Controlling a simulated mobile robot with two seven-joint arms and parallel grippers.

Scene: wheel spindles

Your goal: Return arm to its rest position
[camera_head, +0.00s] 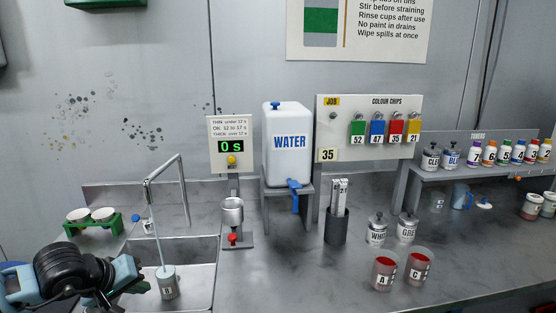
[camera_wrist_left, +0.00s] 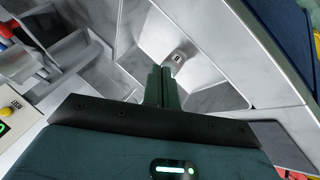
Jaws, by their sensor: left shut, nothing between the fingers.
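My left gripper (camera_head: 140,286) is at the lower left of the head view, beside the front left of the sink. In the left wrist view its two dark green fingers (camera_wrist_left: 158,86) are together with nothing between them. A grey cup marked B (camera_head: 168,283) stands in the sink (camera_head: 202,262), just right of the gripper and apart from it. My right gripper is not in view.
A tap (camera_head: 165,172) arches over the sink; a thin pale blue line, like water, runs from it to the cup. A green rack (camera_head: 92,224) with white bowls stands behind the gripper. Right of the sink are a metal cup stand (camera_head: 236,240) and cups A (camera_head: 383,274) and C (camera_head: 419,267).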

